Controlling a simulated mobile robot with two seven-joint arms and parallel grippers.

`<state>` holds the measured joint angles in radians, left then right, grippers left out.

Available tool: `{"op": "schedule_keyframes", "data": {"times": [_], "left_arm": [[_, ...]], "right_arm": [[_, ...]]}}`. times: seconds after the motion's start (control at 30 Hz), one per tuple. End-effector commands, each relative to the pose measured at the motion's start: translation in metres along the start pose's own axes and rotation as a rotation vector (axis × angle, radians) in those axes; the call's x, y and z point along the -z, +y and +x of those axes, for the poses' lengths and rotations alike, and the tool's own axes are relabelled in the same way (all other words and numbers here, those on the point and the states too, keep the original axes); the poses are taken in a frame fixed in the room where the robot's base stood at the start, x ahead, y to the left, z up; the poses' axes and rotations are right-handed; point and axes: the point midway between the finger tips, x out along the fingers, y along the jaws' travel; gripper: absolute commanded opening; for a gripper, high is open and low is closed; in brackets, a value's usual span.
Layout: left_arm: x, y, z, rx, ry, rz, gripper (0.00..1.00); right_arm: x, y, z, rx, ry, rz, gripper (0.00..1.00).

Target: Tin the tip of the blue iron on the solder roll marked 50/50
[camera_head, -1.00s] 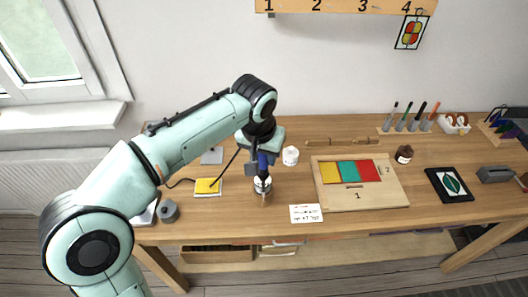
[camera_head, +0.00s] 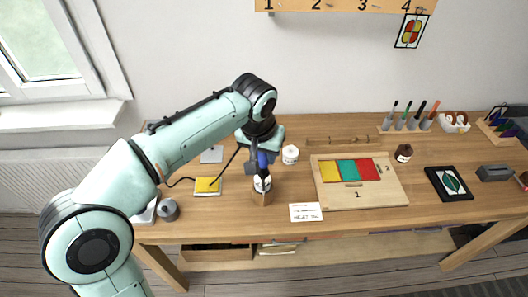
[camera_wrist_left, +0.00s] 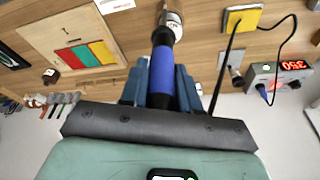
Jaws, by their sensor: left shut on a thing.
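My left gripper (camera_wrist_left: 161,88) is shut on the blue handle of the iron (camera_wrist_left: 162,75), which also shows in the head view (camera_head: 262,160). The iron's dark front part points away from the gripper toward a solder roll (camera_wrist_left: 174,20) with a pale label. In the head view this roll (camera_head: 261,184) stands near the table's front edge, directly at the iron's front end. The label is too small to read, and I cannot tell whether the tip touches the roll. A grey roll (camera_head: 168,209) stands farther left. My right gripper is not in view.
A yellow sponge (camera_head: 207,186) lies left of the iron, and a white card (camera_head: 306,212) lies to its right. A white jar (camera_head: 290,154) stands behind. A board with coloured glass (camera_head: 400,195) lies farther right. The iron's station (camera_wrist_left: 275,75) shows a red display.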

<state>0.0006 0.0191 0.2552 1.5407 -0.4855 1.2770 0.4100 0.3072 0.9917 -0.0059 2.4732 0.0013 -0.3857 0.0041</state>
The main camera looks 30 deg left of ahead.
Motion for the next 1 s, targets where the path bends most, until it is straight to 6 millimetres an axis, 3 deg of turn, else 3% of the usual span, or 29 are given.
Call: {"op": "schedule_keyframes", "data": {"times": [1.0], "left_arm": [[-0.003, 0.000, 0.012, 0.000, 0.000, 0.000, 0.00]], "right_arm": [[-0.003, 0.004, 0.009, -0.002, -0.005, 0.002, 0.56]]}}
